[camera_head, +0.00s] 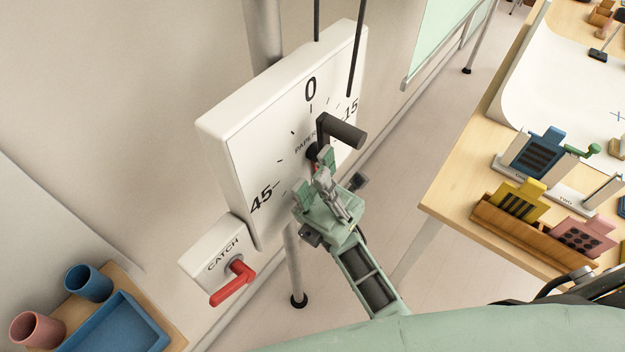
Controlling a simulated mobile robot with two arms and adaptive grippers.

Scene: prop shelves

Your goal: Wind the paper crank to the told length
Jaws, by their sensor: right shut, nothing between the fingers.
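The white paper crank box (240,150) hangs on the wall, its dial marked 0 at the top, 15 at right and 45 at lower left. The black crank handle (342,131) sticks out from the dial, its arm bent up from the hub and its grip pointing right. A small red part shows by the hub, mostly hidden behind my gripper. My right gripper (322,176) is shut and empty in front of the lower dial, just below the crank; I cannot tell whether it touches. The catch box (213,252) with a red lever (234,284) sits at lower left. My left gripper is not in view.
A wooden table (455,185) at right holds a wooden rack (520,232) with yellow and pink cards, and a blue card (540,152). A blue tray (115,330) with blue and pink cups stands at lower left. Two dark cords or rods rise above the dial box.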

